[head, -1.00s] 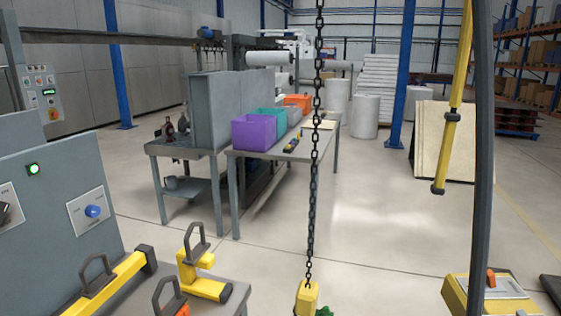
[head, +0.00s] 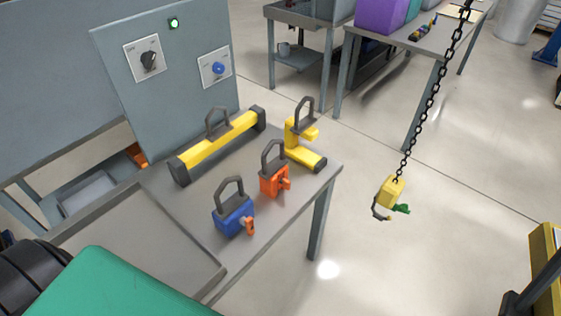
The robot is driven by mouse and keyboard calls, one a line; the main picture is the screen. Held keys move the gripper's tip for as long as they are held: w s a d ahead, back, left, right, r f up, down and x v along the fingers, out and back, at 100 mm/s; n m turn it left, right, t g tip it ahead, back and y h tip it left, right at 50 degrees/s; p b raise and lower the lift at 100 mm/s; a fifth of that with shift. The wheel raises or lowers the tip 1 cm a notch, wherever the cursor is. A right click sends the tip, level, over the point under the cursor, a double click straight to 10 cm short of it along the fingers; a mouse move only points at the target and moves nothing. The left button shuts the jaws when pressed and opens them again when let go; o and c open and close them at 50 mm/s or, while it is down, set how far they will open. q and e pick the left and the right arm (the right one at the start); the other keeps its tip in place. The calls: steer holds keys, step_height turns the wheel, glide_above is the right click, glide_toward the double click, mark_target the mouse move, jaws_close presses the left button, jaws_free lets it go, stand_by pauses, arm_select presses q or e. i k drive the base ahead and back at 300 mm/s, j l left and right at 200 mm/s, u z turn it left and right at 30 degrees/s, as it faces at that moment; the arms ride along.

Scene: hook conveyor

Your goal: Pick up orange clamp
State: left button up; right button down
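The orange clamp (head: 273,180) stands on the grey table (head: 205,206) in the head view, with its dark grey loop handle pointing up. Neither gripper can be made out in the head view. Nothing touches the orange clamp.
A long yellow bar with a handle (head: 217,147) lies at the table's back left. A yellow hook block (head: 391,192) hangs on a chain to the right, clear of the table. A grey control panel (head: 165,75) stands behind. A green surface (head: 115,285) fills the lower left.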

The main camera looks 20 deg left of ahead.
mark_target(271, 174)
steer(key=u, duration=0.8)
steer(key=i+l+u, duration=0.2)
steer(key=u, duration=0.15)
steer(key=i+l+u, duration=0.15)
steer(key=l+u, duration=0.2)
steer(key=i+l+u, duration=0.1)
steer(key=l+u, duration=0.25)
